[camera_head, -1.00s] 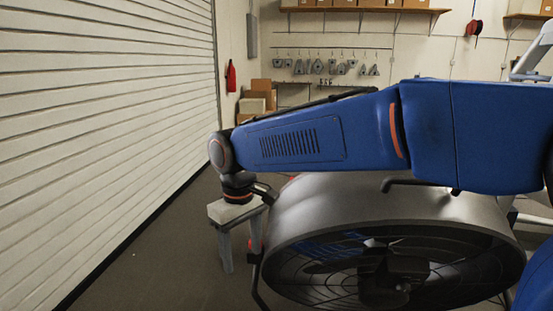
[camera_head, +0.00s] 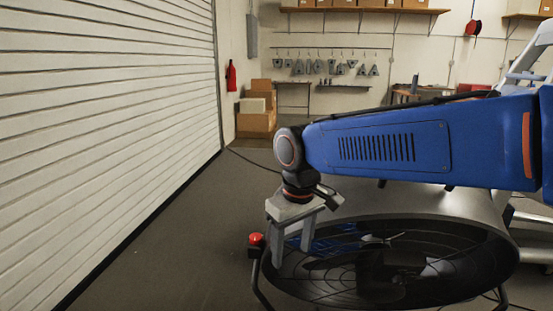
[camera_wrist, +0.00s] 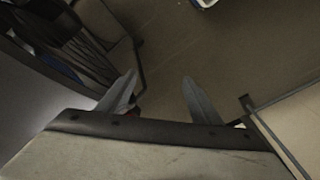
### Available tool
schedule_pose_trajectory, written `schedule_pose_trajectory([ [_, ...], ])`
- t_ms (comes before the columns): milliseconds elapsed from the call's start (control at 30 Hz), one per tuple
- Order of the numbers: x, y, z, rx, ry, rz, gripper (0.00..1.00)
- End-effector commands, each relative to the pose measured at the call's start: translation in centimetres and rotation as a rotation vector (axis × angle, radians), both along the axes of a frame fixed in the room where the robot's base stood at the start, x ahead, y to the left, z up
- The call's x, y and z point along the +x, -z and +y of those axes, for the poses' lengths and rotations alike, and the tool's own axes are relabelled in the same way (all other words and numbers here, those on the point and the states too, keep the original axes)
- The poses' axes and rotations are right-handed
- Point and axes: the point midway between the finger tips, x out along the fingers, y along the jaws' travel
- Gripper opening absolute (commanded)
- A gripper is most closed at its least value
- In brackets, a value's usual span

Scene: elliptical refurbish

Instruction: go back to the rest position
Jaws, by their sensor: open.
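My blue arm reaches across the head view from the right. My gripper (camera_head: 292,238) points down at the arm's end, in front of the left part of a large grey drum fan (camera_head: 470,205). In the wrist view my gripper's two fingers (camera_wrist: 160,98) are spread apart with nothing between them, and the floor shows beyond. Part of the fan's grille (camera_wrist: 75,45) shows at the upper left of the wrist view.
A red button (camera_head: 256,239) on a dark box sits left of the gripper, by the fan's frame. A white shutter wall (camera_head: 110,130) closes the left side. Cardboard boxes (camera_head: 256,122) stand at the back wall. The grey floor (camera_head: 185,235) between shutter and fan is clear.

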Motion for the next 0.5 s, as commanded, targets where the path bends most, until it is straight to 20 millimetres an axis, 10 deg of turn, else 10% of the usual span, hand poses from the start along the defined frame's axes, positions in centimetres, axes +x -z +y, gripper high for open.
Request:
schedule_pose_trajectory([
  [500, -6.8, 1.5, -17.0, 0.077, 0.347, -0.157, 0.59],
])
